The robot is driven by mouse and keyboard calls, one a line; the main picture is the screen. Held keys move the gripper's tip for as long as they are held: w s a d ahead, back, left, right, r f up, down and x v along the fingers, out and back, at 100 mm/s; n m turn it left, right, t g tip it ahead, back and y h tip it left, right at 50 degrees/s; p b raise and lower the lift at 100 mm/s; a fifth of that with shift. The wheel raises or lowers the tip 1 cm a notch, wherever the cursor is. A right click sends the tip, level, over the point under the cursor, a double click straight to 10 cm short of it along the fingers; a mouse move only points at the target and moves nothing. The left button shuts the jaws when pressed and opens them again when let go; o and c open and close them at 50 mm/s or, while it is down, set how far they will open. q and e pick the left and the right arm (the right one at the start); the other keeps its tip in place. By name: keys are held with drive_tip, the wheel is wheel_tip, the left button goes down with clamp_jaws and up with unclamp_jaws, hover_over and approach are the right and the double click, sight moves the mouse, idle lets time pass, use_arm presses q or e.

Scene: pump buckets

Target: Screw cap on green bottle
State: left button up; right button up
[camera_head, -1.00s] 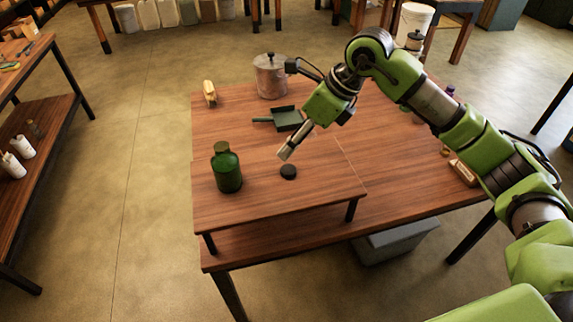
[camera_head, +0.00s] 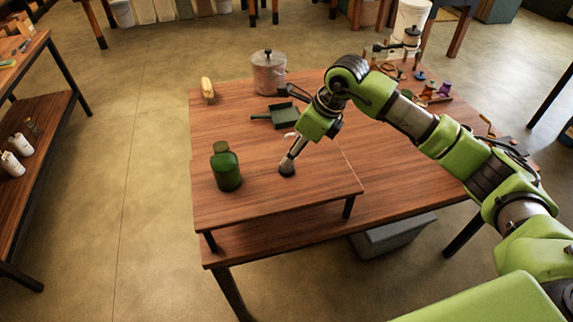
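The green bottle (camera_head: 226,170) stands upright on the raised wooden stand at the front left of the table. The dark round cap (camera_head: 287,171) lies on the stand to the right of the bottle, mostly covered by my gripper. My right gripper (camera_head: 288,164) points down with its fingertips at the cap. I cannot tell whether the fingers are closed on it. My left gripper is out of view.
A dark green dustpan (camera_head: 278,115) and a metal pot with a lid (camera_head: 269,74) stand behind the gripper. A yellowish brush (camera_head: 207,90) is at the back left. Several small items lie at the table's back right. The stand's front (camera_head: 260,205) is clear.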

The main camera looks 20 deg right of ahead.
sight(290, 169)
drive_tip(key=shift+w+a+f, duration=0.15)
drive_tip(key=shift+f, duration=0.5)
drive_tip(key=p+x, duration=0.3)
drive_tip(key=x, duration=0.1)
drive_tip(key=shift+f, duration=0.65)
drive_tip(key=c, duration=0.8)
